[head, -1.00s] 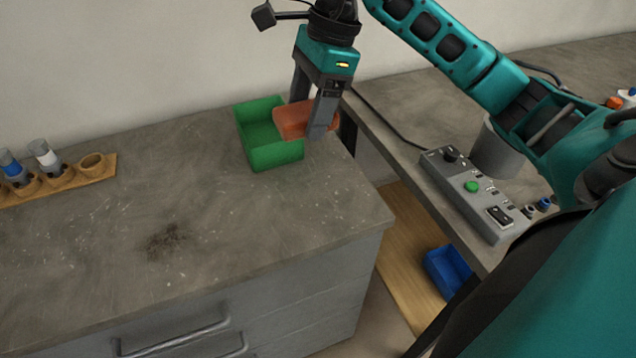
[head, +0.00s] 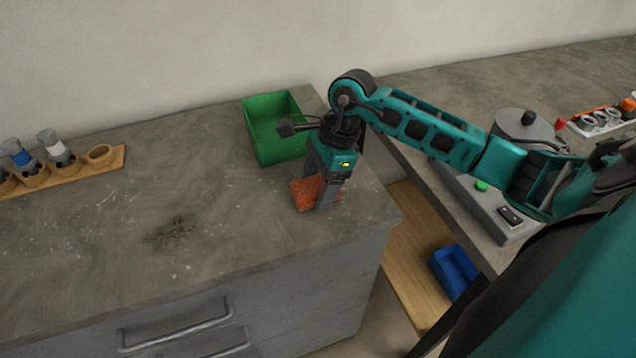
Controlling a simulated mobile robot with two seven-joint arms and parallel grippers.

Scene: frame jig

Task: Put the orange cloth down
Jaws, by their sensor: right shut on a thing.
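The orange cloth (head: 304,194) is at the right part of the grey counter top, in front of the green bin. My right gripper (head: 318,200) points down and is shut on the cloth, which shows between and beside its fingers. The cloth is at or just above the counter surface; I cannot tell if it touches. Part of the cloth is hidden behind the near finger. My left gripper is not in view.
A green bin (head: 276,152) stands behind the gripper. A wooden rack (head: 84,170) with vials is at the left. A dark stain (head: 172,232) marks the otherwise clear counter (head: 120,260). A control box (head: 500,212) and a blue bin (head: 455,270) are at the right.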

